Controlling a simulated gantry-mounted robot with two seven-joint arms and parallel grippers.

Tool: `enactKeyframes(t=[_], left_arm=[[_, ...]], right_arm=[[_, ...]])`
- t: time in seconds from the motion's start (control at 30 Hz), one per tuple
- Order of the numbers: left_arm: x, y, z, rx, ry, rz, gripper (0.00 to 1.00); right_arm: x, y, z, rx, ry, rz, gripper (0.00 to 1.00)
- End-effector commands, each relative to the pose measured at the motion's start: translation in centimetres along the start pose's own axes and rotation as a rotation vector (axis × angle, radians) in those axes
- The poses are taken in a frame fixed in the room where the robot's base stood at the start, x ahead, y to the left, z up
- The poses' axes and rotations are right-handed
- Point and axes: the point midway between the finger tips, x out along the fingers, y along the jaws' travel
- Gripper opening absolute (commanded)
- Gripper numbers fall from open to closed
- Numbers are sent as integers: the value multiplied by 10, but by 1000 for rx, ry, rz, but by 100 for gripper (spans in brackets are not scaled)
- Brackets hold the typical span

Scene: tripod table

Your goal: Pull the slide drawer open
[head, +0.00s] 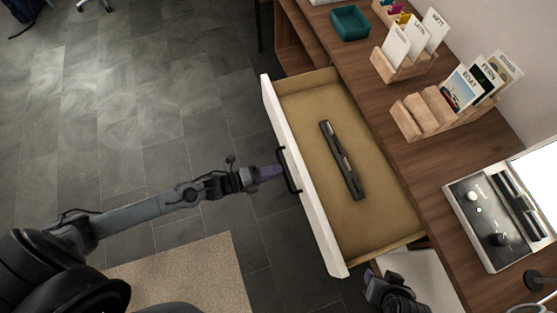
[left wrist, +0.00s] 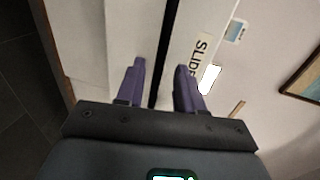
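The slide drawer (head: 315,215) is pulled well out from the wooden desk, its tan interior in plain view. Its white front carries a black bar handle (head: 288,171); the left wrist view shows the lettering "SLIDE" on the white front (left wrist: 205,35). My left gripper (head: 279,171) is at the handle. In the left wrist view its two purple fingers (left wrist: 160,82) stand apart, with a dark strip, likely the handle, between them and gaps on both sides. My right gripper (head: 369,274) is by the drawer's near corner, mostly hidden by its own arm.
A long dark object (head: 342,160) lies inside the drawer. The desk top (head: 375,115) holds a teal tray (head: 350,22), wooden card racks (head: 428,112) and a silver device (head: 490,225).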

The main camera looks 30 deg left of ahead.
Motion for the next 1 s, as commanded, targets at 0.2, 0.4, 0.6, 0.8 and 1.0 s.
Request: enactKeyframes(t=[0.2,0.4,0.6,0.8,1.0], left_arm=[[-41,0,0,1,0,5,37],[-69,0,-1,0,1,3,37],[-82,0,0,1,1,1,37],[-83,0,0,1,0,0,37],[-83,0,0,1,0,0,37]], right_arm=[[-11,0,-4,0,0,-1,45],[-17,0,-6,0,1,-1,45],[-19,0,-6,0,1,0,45],[-19,1,-6,0,1,0,45],[-19,1,-6,-2,1,2,45]])
